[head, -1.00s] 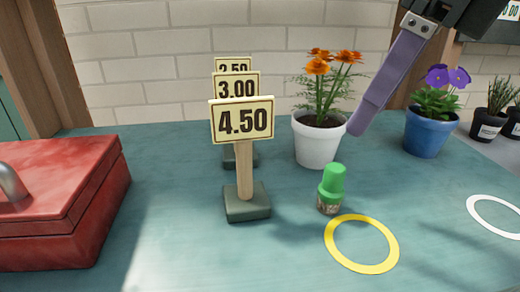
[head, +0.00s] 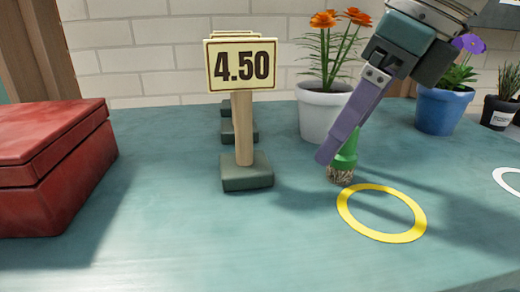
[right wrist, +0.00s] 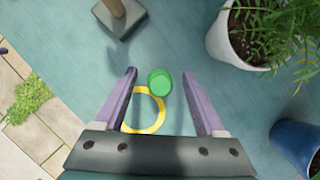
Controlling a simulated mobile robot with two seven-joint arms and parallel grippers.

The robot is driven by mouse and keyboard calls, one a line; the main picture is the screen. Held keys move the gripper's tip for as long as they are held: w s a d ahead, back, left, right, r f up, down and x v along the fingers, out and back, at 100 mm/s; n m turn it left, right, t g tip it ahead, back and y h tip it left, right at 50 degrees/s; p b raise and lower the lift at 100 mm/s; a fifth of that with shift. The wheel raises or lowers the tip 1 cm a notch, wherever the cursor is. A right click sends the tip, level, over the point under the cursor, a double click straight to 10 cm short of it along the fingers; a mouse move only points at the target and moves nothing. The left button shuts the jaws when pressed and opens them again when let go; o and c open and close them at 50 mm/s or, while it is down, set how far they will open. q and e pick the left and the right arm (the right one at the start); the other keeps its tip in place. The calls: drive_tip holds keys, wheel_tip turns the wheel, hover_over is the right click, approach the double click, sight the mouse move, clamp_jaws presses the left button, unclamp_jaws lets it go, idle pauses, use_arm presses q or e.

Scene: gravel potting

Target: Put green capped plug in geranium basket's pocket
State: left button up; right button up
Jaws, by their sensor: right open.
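The green capped plug (head: 345,160) stands upright on the teal table, with a green cap over a brown, root-like lower part. My right gripper (head: 330,158) is in front of it in the head view, and a purple finger hides part of the cap. In the right wrist view the green cap (right wrist: 160,82) lies between the two spread fingers of my right gripper (right wrist: 159,74), with gaps on both sides. The gripper is open and empty. No geranium basket or pocket can be made out. My left gripper is out of view.
A price sign reading 4.50 (head: 241,66) stands left of the plug. A white pot of orange flowers (head: 318,112) is close behind it, and a blue pot (head: 440,110) is right. A yellow ring (head: 350,215) lies in front. A red box (head: 50,165) is far left.

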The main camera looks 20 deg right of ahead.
drive_tip(key=shift+r, duration=0.1)
clamp_jaws()
idle(0.4)
